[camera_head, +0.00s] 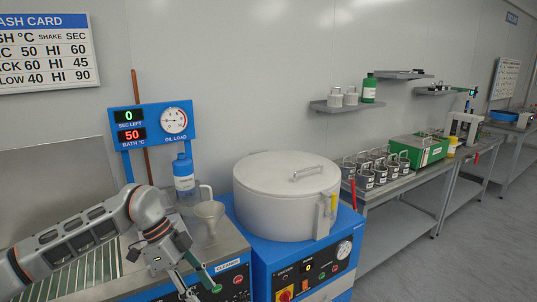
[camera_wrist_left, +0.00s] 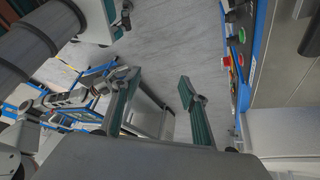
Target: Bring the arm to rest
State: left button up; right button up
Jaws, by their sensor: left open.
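My left arm (camera_head: 82,232) comes in from the left over the bench front, bent at the elbow. Its gripper (camera_head: 203,288) points down at the front edge beside the cleaner panel, partly cut off by the bottom of the head view. In the left wrist view the gripper (camera_wrist_left: 160,78) has its two dark green fingers spread, with nothing between them and grey floor beyond. My right gripper cannot be made out in either view.
A large lidded white drum (camera_head: 286,200) sits on a blue machine to the right. Metal cups (camera_head: 367,180) stand on the right bench. Floor (camera_head: 420,262) is clear at lower right.

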pick_arm(q)
jog(key=s+d+r+m+t+h, duration=0.15)
jog(key=s+d+h, duration=0.25)
jog(key=d+h, duration=0.45)
jog(key=s+d+r+m+t+h, duration=0.15)
jog(key=s+d+h, duration=0.3)
jog(key=d, duration=0.65)
jog(key=w+a+f+n+t+y, duration=0.3)
jog(key=a+f+n+t+y, duration=0.7)
jog(key=a+f+n+t, duration=0.4)
jog(key=s+a+f+n+g+y, duration=0.2)
jog(key=s+a+f+y, duration=0.1)
jog(key=s+a+f, duration=0.2)
jog(key=s+a+f+n+g+y, duration=0.1)
jog(key=s+a+f, duration=0.4)
jog(key=s+f, duration=0.5)
jog(key=shift+a+f+n+g+y, duration=0.15)
jog(key=shift+f+n+g+y, duration=0.25)
jog(key=shift+f+g+y, duration=0.55)
